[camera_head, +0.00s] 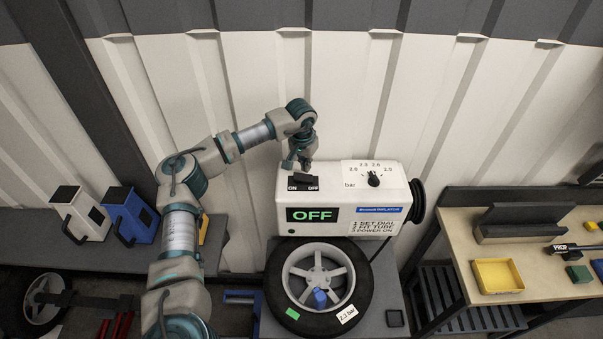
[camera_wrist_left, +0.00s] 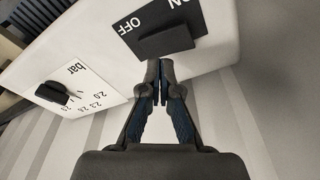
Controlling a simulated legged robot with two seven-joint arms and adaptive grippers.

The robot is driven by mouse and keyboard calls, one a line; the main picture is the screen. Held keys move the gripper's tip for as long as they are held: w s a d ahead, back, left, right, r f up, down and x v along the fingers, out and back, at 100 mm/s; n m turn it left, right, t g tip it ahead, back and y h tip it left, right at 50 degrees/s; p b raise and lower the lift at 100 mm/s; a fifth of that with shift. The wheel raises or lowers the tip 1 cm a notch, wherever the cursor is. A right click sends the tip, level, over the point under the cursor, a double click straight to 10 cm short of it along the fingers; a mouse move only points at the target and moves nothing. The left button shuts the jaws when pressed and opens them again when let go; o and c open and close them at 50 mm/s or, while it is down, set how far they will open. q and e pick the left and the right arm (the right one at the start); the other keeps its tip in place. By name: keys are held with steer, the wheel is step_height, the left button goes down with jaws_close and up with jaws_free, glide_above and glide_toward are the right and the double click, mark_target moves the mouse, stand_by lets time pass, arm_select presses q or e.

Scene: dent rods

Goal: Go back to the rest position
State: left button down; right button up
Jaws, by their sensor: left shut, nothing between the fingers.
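My left gripper (camera_head: 299,164) is over the top of the white inflator box (camera_head: 340,238), just behind its black ON/OFF switch (camera_head: 303,182). In the left wrist view its two fingers (camera_wrist_left: 160,85) are together and empty, with the tips beside the switch (camera_wrist_left: 160,35). I cannot tell whether they touch it. The box's display reads OFF. The pressure dial (camera_head: 373,179) sits right of the switch and also shows in the wrist view (camera_wrist_left: 52,92). My right gripper is not in view.
A tyre on a wheel (camera_head: 320,318) lies in front of the inflator. White (camera_head: 80,213) and blue (camera_head: 130,214) containers stand on the left shelf. A workbench (camera_head: 455,228) with a yellow tray (camera_head: 497,276) is at the right. A corrugated wall (camera_head: 450,100) stands behind.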

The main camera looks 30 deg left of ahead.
arm_select(q)
steer(key=shift+r+p, duration=1.15)
steer(key=shift+r, duration=0.7)
steer(key=shift+d, duration=0.1)
